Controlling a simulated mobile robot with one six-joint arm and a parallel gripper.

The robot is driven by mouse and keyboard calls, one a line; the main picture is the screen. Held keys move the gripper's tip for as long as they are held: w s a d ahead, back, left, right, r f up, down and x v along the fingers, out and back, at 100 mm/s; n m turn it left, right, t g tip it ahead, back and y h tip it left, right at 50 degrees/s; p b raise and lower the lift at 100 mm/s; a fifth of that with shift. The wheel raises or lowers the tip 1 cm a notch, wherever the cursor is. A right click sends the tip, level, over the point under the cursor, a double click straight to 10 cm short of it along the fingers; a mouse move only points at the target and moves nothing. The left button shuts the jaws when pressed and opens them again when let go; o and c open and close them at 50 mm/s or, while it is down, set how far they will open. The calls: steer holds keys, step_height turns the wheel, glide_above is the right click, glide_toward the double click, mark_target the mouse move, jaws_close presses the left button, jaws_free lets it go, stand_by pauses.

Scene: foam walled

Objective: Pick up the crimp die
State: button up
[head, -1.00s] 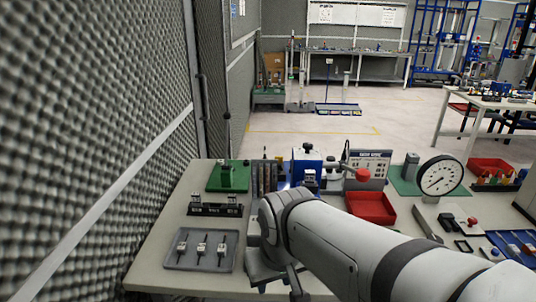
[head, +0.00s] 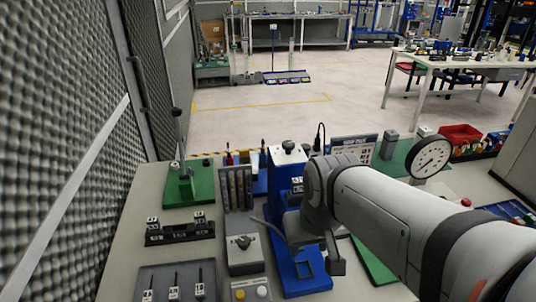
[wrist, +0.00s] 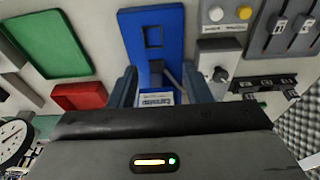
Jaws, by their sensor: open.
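A blue press (head: 285,178) with a long blue base stands on the bench. Its base also shows in the wrist view (wrist: 178,25), with a rectangular slot. My gripper (head: 315,262) is above this base, fingers pointing down. In the wrist view my gripper (wrist: 160,75) is open, its fingers apart on either side of the base, with a small labelled part (wrist: 157,99) of the press between them. I cannot tell which part is the crimp die. A black rack (head: 180,232) left of the press bears small pale-topped blocks, apart from my gripper.
Left of the press stand a grey knobbed device (head: 243,255), a green-based stand (head: 190,190) and a grey tray (head: 152,278) with tagged tools. A dial gauge (head: 432,156) is at right. A red bin (wrist: 80,96) shows in the wrist view. Foam walls the left side.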

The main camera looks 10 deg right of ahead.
steer(key=shift+o, duration=0.7)
steer(key=shift+g, duration=0.3)
steer(key=w+r+p, duration=0.1)
steer(key=w+d+r, duration=0.1)
steer(key=r, duration=0.1)
steer(key=w+r+p, duration=0.1)
steer(key=shift+w+d+r+p, duration=0.15)
steer(key=shift+w+d+p, duration=0.1)
steer(key=shift+d+p, duration=0.05)
step_height(320, 180, up, 7)
steer(key=g+p, duration=0.2)
steer(key=p, duration=0.4)
glide_above(299, 180)
steer(key=shift+d+r, duration=0.15)
steer(key=shift+r, duration=0.05)
steer(key=shift+w+f, duration=0.1)
steer(key=shift+w, duration=0.1)
step_height(299, 180, down, 8)
steer(key=shift+s+r+p, duration=0.1)
steer(key=shift+r+p, duration=0.1)
steer(key=shift+p, duration=0.25)
steer(key=shift+c, duration=0.4)
steer(key=c, duration=1)
